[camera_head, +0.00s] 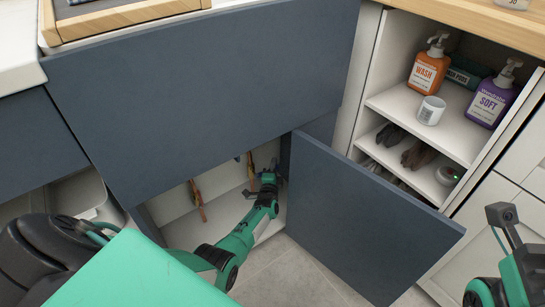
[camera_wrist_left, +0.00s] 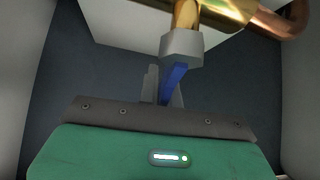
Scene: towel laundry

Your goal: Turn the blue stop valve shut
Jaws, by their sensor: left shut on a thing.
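The blue stop valve handle (camera_wrist_left: 174,78) shows in the left wrist view as a narrow lever below a grey collar on a brass valve body (camera_wrist_left: 186,16). My left gripper (camera_wrist_left: 163,88) is shut on this handle, with its grey fingers on either side of it. In the head view my left gripper (camera_head: 268,178) is inside the open under-sink cabinet, and the handle in its jaws is hidden there. My right arm (camera_head: 508,275) shows only in part at the lower right; its jaws are out of view.
An open dark cabinet door (camera_head: 365,225) stands right of my left arm. Copper pipes (camera_head: 198,200) rise inside the cabinet. An open shelf (camera_head: 405,108) at right holds an orange WASH bottle (camera_head: 428,65) and a purple SOFT bottle (camera_head: 491,98). Bare floor (camera_head: 295,280) lies below.

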